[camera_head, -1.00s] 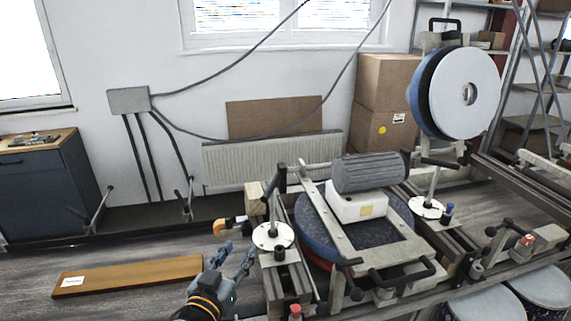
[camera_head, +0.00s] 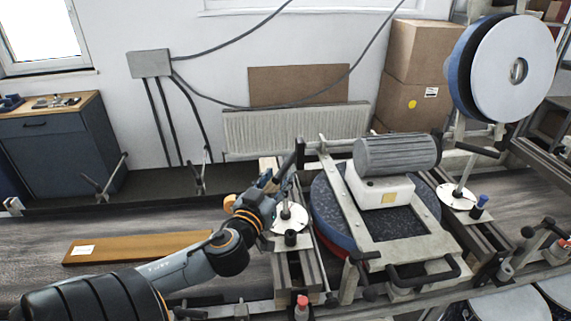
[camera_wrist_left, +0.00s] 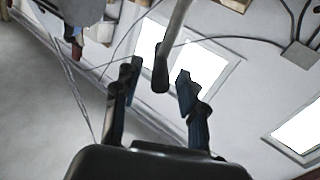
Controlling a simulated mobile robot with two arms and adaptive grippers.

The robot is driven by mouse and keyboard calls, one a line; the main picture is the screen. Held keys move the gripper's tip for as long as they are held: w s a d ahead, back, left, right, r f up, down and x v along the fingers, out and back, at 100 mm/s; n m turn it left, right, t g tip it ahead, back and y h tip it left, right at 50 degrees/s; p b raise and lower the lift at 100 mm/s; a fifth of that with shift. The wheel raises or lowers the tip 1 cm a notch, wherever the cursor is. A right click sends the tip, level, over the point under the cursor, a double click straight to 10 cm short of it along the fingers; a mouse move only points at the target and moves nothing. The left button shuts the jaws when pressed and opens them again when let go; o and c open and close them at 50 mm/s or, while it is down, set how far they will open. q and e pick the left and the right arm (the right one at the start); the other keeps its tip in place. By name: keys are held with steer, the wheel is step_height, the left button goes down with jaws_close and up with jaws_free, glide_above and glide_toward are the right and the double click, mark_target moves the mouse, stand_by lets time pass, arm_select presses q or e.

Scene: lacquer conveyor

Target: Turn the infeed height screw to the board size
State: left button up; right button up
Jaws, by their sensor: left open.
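The infeed height screw stands at the left end of the machine, with a white round disc (camera_head: 289,218) at its foot and a dark crank (camera_head: 291,163) at its top. My left gripper (camera_head: 275,182) is at the crank, partly in front of the screw. In the left wrist view, my left gripper (camera_wrist_left: 158,82) is open, and the black knob (camera_wrist_left: 160,76) at the end of a grey bar shows between its fingers. I cannot tell whether the fingers touch it. A brown board (camera_head: 140,246) with a white label lies on the conveyor to the left. My right gripper is not in view.
A grey motor (camera_head: 397,154) sits on the machine frame right of the screw. A second screw with a white disc (camera_head: 456,197) stands further right. A red-topped post (camera_head: 302,308) is in front. The conveyor behind the board is clear.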

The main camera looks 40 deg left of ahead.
mark_target(285, 164)
arm_select(q)
steer(key=x, duration=0.2)
steer(key=p+x, duration=0.1)
steer(key=x, duration=0.1)
steer(key=shift+r, duration=0.2)
steer(key=shift+w+a, duration=0.15)
steer(key=shift+w, duration=0.15)
steer(key=shift+w+a+f, duration=0.1)
steer(key=shift+w+f, duration=0.05)
steer(key=shift+w, duration=0.15)
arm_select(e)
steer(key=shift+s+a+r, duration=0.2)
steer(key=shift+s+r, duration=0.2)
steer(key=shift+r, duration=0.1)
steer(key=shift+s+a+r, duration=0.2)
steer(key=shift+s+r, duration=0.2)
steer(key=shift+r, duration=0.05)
arm_select(q)
steer(key=shift+c, duration=0.2)
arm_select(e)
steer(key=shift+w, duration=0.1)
arm_select(q)
jaws_close()
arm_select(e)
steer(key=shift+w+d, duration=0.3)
